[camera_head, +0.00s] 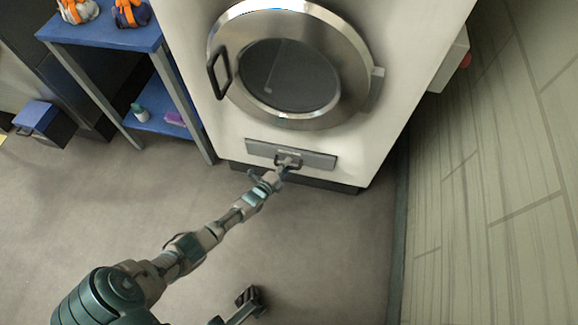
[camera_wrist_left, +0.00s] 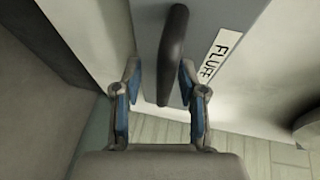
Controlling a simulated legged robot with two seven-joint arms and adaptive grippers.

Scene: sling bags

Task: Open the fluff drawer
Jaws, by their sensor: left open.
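The fluff drawer (camera_head: 318,159) is a grey panel low on the front of the white machine, below the round door. It looks closed, flush with the front. In the left wrist view its dark bar handle (camera_wrist_left: 173,50) stands out from the grey front, beside a white label reading FLUFF (camera_wrist_left: 221,54). My left gripper (camera_head: 287,162) is at the drawer's handle. In the left wrist view the left gripper (camera_wrist_left: 159,80) is open, with the near end of the handle between its fingers and a gap on each side. My right gripper (camera_head: 250,299) is low over the floor, far from the drawer.
The machine's round steel door (camera_head: 290,115) with a black handle (camera_head: 218,73) is above the drawer. A blue shelf (camera_head: 125,35) with orange-strapped bags stands left. A blue-lidded box (camera_head: 45,122) is at far left. A tiled wall (camera_head: 490,190) is right. The floor before the drawer is clear.

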